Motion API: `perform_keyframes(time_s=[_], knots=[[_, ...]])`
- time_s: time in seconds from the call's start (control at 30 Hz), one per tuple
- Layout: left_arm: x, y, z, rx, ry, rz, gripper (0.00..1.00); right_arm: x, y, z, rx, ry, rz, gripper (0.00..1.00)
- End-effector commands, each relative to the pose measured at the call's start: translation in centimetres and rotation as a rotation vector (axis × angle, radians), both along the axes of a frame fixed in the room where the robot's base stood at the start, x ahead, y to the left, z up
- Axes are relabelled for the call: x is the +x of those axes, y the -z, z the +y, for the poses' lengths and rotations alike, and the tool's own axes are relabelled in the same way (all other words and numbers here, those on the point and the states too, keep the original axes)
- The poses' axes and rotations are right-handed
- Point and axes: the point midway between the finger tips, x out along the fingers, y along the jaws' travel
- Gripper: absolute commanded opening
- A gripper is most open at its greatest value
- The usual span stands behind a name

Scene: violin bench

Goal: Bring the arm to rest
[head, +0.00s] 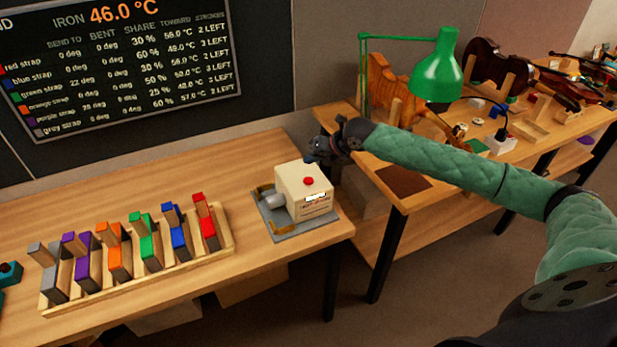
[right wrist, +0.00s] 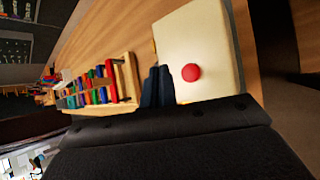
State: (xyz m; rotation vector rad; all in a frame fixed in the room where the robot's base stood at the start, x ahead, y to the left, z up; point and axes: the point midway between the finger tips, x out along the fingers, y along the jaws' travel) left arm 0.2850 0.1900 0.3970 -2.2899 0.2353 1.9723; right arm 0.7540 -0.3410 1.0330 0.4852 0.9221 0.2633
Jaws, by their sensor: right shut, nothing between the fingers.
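My right arm, in a green quilted sleeve, reaches in from the right in the head view. My right gripper (head: 312,158) is by the back of a cream box (head: 290,188) with a red button on top. In the right wrist view, my dark fingers (right wrist: 157,88) are shut and empty beside the box top (right wrist: 195,45) and its red button (right wrist: 191,72). Whether the fingers touch the box cannot be told.
A wooden rack (head: 140,274) holds several coloured straps on the left bench. A green lamp (head: 437,72) and violin parts stand on the right bench. A gap separates the benches. A dark board (head: 120,60) with readings hangs behind. A teal object (head: 9,272) is cut off at left.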

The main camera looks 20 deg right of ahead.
Motion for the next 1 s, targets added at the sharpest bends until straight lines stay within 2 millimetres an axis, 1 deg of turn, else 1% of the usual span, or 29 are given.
perform_keyframes(time_s=[0.4, 0.47, 0.53, 0.57, 0.67, 0.8, 1.0], knots=[[0.0, 0.0, 0.0, 0.000, 0.000, 0.000, 0.36, 0.0, 0.1, 0.0, 0.001, 0.001, 0.000, 0.00], [0.0, 0.0, 0.0, 0.000, 0.000, 0.000, 0.36, -0.1, 0.3, 0.3, 0.005, 0.003, 0.005, 0.00], [0.0, 0.1, 0.0, 0.000, 0.000, 0.000, 0.36, -0.6, 0.9, 1.1, 0.019, 0.014, 0.022, 0.00], [0.0, 0.1, 0.0, 0.000, 0.000, 0.000, 0.36, -0.9, 1.3, 1.6, 0.030, 0.023, 0.033, 0.00], [0.0, 0.1, 0.0, 0.000, 0.000, 0.000, 0.36, -2.5, 3.3, 4.0, 0.079, 0.071, 0.090, 0.00], [0.0, 0.0, 0.0, 0.000, 0.000, 0.000, 0.36, -5.5, 6.2, 7.9, 0.173, 0.182, 0.193, 0.00], [0.0, 0.0, 0.0, 0.000, 0.000, 0.000, 0.36, -10.0, 9.5, 12.3, 0.306, 0.374, 0.332, 0.00]])
